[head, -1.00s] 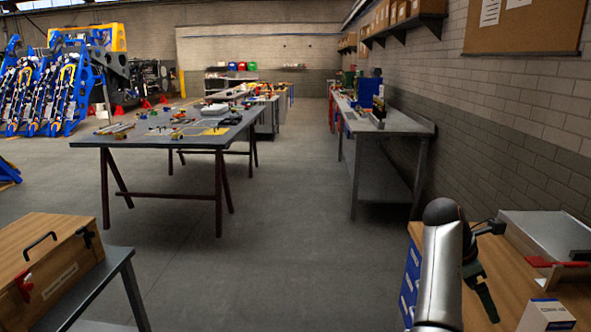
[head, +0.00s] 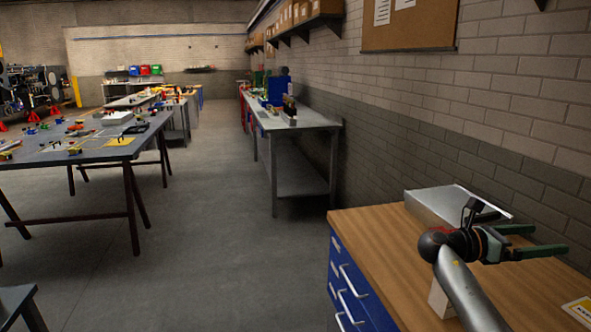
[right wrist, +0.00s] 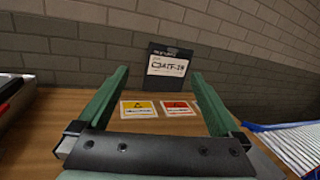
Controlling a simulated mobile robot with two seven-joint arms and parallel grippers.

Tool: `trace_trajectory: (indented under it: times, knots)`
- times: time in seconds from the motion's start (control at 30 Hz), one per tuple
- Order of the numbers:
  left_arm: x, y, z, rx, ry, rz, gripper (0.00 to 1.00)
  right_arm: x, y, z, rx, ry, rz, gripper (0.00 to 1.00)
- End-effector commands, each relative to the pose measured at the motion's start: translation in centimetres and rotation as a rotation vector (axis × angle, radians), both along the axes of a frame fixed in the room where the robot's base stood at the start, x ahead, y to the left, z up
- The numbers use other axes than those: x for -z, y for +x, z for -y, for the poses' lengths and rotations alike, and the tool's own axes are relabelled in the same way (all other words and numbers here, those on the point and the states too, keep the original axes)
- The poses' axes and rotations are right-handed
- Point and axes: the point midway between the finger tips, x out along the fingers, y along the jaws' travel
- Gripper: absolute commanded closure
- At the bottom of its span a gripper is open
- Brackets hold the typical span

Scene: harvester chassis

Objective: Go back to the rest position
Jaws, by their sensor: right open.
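My right gripper (head: 545,240) shows at the lower right of the head view, above the wooden top of the blue-drawer workbench (head: 385,238). Its two green fingers are spread apart and point right. In the right wrist view the open fingers (right wrist: 160,90) have nothing between them. My left gripper is not in view.
A grey metal case (head: 440,207) lies on the bench near my right wrist. A dark box with a white label (right wrist: 167,65) and yellow and red cards (right wrist: 139,108) are ahead of the fingers. A grey workbench (head: 300,125) stands along the wall. The floor (head: 190,250) is clear.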

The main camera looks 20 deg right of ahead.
Motion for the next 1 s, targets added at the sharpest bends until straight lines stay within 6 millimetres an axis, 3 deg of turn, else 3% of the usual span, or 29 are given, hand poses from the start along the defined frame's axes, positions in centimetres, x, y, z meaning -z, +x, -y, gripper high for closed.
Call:
trace_trajectory:
  times: [0.1, 0.37, 0.5, 0.67, 0.8, 1.0]
  knots:
    - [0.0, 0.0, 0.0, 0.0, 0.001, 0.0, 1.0, -1.4, -0.4, 1.0, -0.029, -0.103, -0.05, 0.0]
    - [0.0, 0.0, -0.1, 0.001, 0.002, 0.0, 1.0, 1.6, 6.8, 2.6, -0.398, -0.037, 0.364, 0.0]
    - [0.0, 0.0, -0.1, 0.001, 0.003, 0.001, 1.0, 3.5, 11.8, 2.0, -0.601, 0.069, 0.702, 0.0]
    - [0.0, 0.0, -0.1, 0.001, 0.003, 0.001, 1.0, 5.4, 17.9, -0.6, -0.782, 0.291, 1.21, 0.0]
    - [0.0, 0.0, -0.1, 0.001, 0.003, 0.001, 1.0, 5.7, 22.3, -4.3, -0.833, 0.552, 1.677, 0.0]
    - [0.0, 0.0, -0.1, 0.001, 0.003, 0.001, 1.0, 4.2, 26.0, -9.4, -0.729, 0.952, 2.245, 0.0]
